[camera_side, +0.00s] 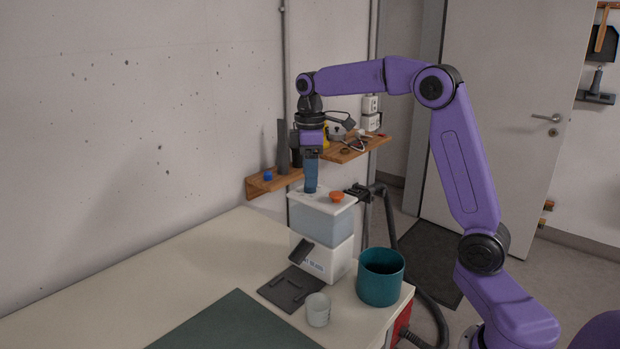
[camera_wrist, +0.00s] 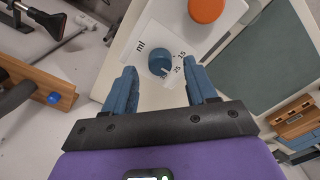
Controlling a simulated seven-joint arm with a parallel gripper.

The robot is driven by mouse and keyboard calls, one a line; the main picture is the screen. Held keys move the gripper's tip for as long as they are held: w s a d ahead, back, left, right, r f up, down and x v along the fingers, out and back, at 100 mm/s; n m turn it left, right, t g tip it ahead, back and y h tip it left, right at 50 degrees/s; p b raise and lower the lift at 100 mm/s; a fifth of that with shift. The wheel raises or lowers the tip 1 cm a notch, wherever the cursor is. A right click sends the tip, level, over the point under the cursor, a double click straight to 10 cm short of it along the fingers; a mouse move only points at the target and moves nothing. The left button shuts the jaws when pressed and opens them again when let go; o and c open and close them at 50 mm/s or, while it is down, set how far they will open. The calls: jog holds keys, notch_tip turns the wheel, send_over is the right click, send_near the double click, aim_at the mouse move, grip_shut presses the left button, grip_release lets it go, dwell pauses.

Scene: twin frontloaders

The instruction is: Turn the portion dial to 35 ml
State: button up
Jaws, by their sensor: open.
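The portion dial (camera_wrist: 159,63) is a round blue knob on the white top of the dispenser. A scale marked "ml" lies around it, with 15 and 25 readable; a further mark below is too small to read surely. A white pointer line on the dial points to the lower right, near the 25; its exact setting is unclear. My gripper (camera_wrist: 160,66) is open, its blue fingers on either side of the dial; contact cannot be told. In the side view my gripper (camera_side: 311,186) points straight down at the top of the dispenser (camera_side: 338,255), its fingers hiding the dial.
An orange knob (camera_side: 337,197) sits close beside the dial on the dispenser top. A white cup (camera_side: 318,310), dark tray (camera_side: 290,288) and teal pot (camera_side: 381,278) stand around the dispenser's foot. A wooden shelf (camera_side: 355,148) with tools is behind. The table's left part is clear.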

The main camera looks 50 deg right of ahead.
jog(key=shift+f, duration=0.95)
jog(key=c, duration=1.1)
jog(key=shift+o, duration=0.2)
jog(key=shift+m, duration=0.3)
jog(key=m, duration=0.3)
jog(key=shift+m, duration=2.6)
